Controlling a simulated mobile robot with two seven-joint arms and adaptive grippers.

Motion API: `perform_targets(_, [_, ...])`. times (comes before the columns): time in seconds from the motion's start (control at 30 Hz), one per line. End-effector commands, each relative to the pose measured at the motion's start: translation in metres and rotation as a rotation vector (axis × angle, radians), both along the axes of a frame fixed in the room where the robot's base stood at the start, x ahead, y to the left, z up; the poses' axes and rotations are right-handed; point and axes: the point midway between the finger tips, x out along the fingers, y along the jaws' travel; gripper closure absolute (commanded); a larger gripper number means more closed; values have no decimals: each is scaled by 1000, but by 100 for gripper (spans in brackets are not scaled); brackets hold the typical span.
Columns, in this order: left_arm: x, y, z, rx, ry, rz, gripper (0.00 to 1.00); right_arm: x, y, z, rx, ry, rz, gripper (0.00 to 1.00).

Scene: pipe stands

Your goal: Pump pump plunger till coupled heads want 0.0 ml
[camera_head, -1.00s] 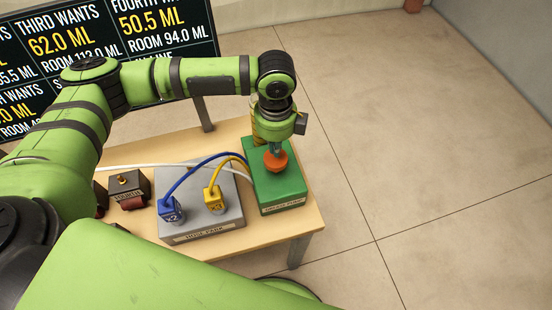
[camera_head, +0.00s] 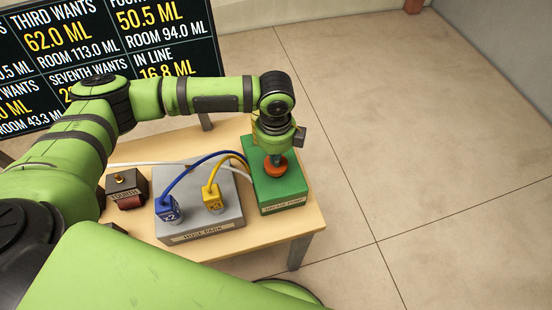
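The green pump box (camera_head: 282,191) stands at the right end of the wooden table. Its orange-red plunger knob (camera_head: 277,167) is on top. My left gripper (camera_head: 274,155) points down right over the knob; its fingers are small here and I cannot tell whether they are shut on it. A dark display board (camera_head: 110,45) reads third wants 62.0 ml, fourth 50.5 ml, and in line 16.8 ml; my arm hides part of it. My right gripper is not in view.
A grey hose park block (camera_head: 205,225) beside the pump holds a blue connector (camera_head: 168,208) marked x2 and a yellow connector (camera_head: 212,198). A dark labelled unit (camera_head: 125,188) sits left of it on the table (camera_head: 306,214). Floor to the right is clear.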

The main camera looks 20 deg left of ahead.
Motion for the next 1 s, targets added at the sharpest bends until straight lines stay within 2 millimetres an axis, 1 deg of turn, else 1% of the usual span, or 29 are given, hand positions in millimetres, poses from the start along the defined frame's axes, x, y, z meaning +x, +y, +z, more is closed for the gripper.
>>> perform_targets(0.07, [-1,0,2,1,4,-1,100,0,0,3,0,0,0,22])
perform_targets(0.17, [-2,0,13,1,4,-1,100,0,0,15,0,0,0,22])
perform_targets(0.4, [-2,0,59,-1,6,-1,100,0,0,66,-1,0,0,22])
perform_targets(0.5, [-1,-1,75,-1,4,-2,100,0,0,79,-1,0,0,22])
perform_targets(0.6, [-2,0,83,0,4,-2,100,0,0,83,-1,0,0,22])
perform_targets(1.0, [-1,0,80,0,2,-1,100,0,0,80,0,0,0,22])
